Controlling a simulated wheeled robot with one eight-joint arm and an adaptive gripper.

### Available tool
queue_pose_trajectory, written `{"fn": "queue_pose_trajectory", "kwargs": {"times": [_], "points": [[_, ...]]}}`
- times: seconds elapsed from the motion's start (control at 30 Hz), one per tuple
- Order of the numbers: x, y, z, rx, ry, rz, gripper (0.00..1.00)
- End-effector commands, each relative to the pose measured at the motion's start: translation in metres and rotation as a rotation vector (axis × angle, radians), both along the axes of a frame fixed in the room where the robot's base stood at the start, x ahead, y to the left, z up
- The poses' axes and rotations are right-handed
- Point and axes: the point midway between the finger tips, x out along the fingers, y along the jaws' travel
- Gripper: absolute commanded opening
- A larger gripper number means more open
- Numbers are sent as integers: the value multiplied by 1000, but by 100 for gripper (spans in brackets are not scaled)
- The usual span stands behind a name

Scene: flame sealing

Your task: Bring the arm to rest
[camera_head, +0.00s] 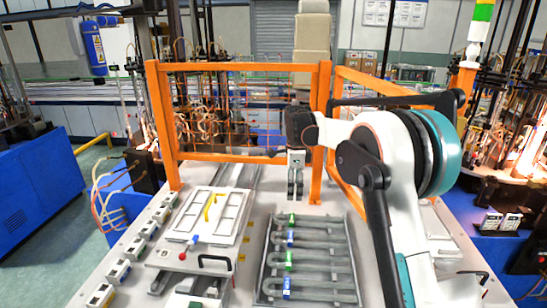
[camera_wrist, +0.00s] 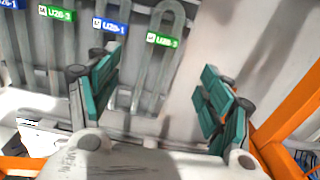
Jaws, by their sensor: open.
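My gripper (camera_head: 296,192) hangs pointing down beyond the far end of the grey tube tray (camera_head: 262,290), in front of the orange fence. In the wrist view my gripper (camera_wrist: 162,78) has its teal finger pads spread wide, with nothing held between them. Bent grey U-tubes (camera_head: 318,262) lie in the tray with green and blue tags. Some tubes also show in the wrist view (camera_wrist: 185,20), below and beyond the fingers. My white arm (camera_head: 385,140) is bent and fills the right of the head view.
An orange fence (camera_head: 245,67) with wire mesh stands behind the bench. A row of small boxes (camera_head: 134,250) lines the bench's left edge.

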Motion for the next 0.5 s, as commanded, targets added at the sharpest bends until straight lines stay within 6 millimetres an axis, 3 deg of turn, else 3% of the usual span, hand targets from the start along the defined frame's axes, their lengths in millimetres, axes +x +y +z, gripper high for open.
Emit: {"fn": "queue_pose_trajectory", "kwargs": {"times": [0.5], "points": [[-99, -20, 74, -33, -158, 446, 73]]}}
